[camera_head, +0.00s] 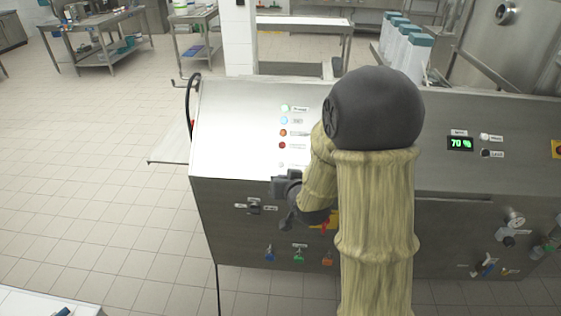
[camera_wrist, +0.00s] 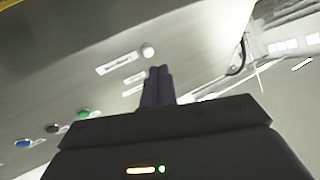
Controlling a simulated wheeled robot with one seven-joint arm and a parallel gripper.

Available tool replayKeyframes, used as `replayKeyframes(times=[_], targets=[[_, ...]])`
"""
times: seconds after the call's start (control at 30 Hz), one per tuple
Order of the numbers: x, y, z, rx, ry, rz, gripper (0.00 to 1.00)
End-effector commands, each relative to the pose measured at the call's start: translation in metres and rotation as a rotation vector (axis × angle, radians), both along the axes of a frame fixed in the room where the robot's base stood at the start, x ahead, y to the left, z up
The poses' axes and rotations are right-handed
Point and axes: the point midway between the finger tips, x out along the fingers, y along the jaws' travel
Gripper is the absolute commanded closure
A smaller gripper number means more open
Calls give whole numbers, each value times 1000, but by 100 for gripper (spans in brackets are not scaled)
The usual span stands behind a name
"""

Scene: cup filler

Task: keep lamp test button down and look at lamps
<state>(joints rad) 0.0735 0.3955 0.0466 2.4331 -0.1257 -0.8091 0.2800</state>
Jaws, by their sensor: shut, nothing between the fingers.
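The lamp column is on the sloped steel panel in the head view: a bright green lamp (camera_head: 285,108), a light blue lamp (camera_head: 284,120), an orange lamp (camera_head: 283,132) and a darker red lamp (camera_head: 282,145). A small pale button (camera_head: 281,164) sits below them. My gripper (camera_head: 284,180) is shut and empty at the panel's front edge, just below that button. In the wrist view, the shut fingertips (camera_wrist: 158,70) point at a round white button (camera_wrist: 147,51) beside a label. The tips appear just short of it; I cannot tell whether they touch. The label is unreadable.
The lower front carries a black switch (camera_head: 254,206) and blue (camera_head: 270,253), green (camera_head: 299,256) and orange (camera_head: 328,258) fittings. A green display (camera_head: 460,143) reads 70 %. My arm hides the panel's middle. Open tiled floor lies to the left.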

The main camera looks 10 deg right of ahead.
Motion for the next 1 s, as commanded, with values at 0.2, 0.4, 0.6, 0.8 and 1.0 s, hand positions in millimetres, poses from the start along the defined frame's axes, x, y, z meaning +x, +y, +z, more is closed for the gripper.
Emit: replayKeyframes(times=[0.2, 0.4, 0.6, 0.8, 1.0], targets=[[31, 4, 26, 112, -239, 4, 100], [37, 5, 35, 150, -318, 7, 100], [37, 5, 35, 149, -318, 8, 100], [39, 4, 31, 148, -317, 7, 100], [50, 1, 18, 148, -315, 8, 100]])
